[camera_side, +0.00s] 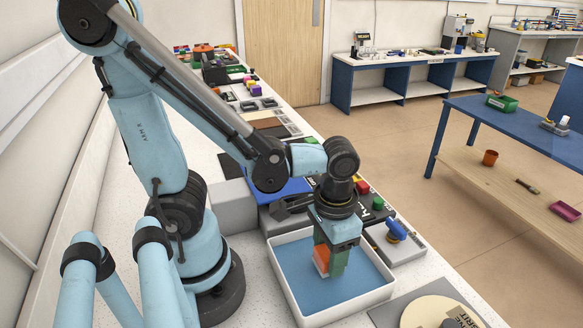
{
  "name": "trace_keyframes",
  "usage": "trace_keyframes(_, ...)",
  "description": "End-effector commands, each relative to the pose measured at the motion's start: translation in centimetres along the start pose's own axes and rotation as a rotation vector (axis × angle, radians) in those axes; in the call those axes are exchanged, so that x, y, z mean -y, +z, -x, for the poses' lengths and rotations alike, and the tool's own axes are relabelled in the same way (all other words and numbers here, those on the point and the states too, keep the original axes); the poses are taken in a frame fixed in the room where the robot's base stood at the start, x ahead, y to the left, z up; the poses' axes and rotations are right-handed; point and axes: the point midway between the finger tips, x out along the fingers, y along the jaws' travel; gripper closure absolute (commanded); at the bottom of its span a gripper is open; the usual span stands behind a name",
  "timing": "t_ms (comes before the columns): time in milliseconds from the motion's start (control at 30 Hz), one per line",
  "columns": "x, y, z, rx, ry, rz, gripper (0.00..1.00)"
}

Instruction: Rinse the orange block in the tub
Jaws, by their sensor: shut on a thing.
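A white tub (288,296) with blue water or a blue floor inside (300,262) stands on the bench at the lower middle. My gripper (331,262) points straight down over the inside of the tub. It is shut on the orange block (321,259), which shows at the left of the fingers. The rest of the block is hidden behind the finger. I cannot tell whether the block touches the blue surface.
A grey unit with a blue part (395,230) stands right behind the tub. A round beige disc (435,312) lies at the front right. Many small items line the bench behind.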

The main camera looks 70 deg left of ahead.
Motion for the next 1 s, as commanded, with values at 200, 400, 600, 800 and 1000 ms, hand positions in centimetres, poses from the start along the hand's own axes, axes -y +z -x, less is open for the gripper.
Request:
trace_keyframes(200,0.0,0.0,1.6,0.000,0.000,0.000,0.74)
trace_keyframes(400,0.0,0.1,3.1,0.000,0.000,0.000,0.74)
trace_keyframes(600,0.0,0.0,4.5,0.000,0.000,0.000,0.74)
trace_keyframes(800,0.0,0.0,5.3,0.000,0.000,0.000,0.74)
trace_keyframes(1000,0.0,0.0,5.4,0.000,0.000,0.000,0.74)
